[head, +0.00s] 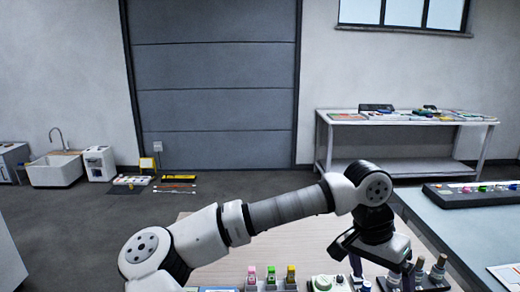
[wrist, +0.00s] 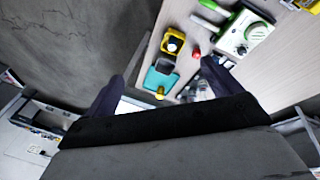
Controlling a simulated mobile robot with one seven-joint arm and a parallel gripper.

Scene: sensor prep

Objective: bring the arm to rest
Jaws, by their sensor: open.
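My arm reaches from the lower left of the head view across to the right. My gripper (head: 382,272) hangs at its end, pointing down over the near wooden table (head: 215,255). In the wrist view the two dark fingers of my gripper (wrist: 160,86) stand wide apart with nothing held between them. The table top with small items shows beyond and between the fingers. The near part of the wrist view is filled by my own gripper body.
On the table are a white-and-green device (wrist: 240,32), a yellow holder (wrist: 172,42), a teal holder (wrist: 160,82) and a red-capped item (wrist: 196,53). Small coloured bottles (head: 271,275) stand at the front. A blue-topped bench (head: 450,220) is at the right.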

